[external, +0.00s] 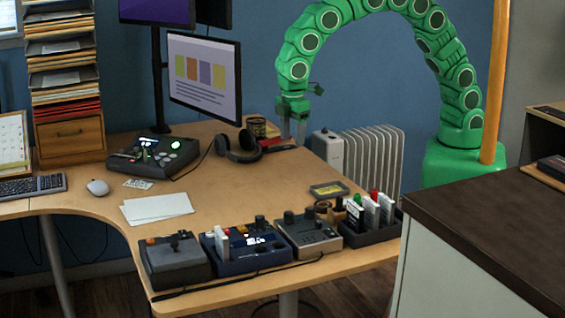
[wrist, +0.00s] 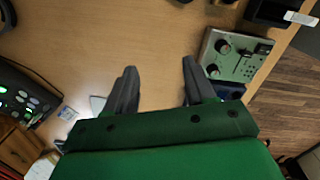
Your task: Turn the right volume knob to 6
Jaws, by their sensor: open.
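The grey control box (external: 308,236) with dark knobs sits at the front right of the desk, between a blue console and a dark tray. In the wrist view the grey box (wrist: 236,66) is on the right, with two round knobs (wrist: 222,46) on its left side and another dark control nearby. Knob markings and settings are too small to read, and I cannot tell which is the right volume knob. My gripper (external: 293,128) hangs above the desk's back edge, away from the box. In the wrist view my gripper (wrist: 158,70) is open and empty, over bare desk.
A joystick box (external: 172,263), blue console (external: 262,250) and dark tray of cartridges (external: 375,232) line the desk's front. Headphones (external: 238,149) and a monitor (external: 204,75) stand behind. A console with a green light (external: 155,158) is at left. The desk's middle is clear.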

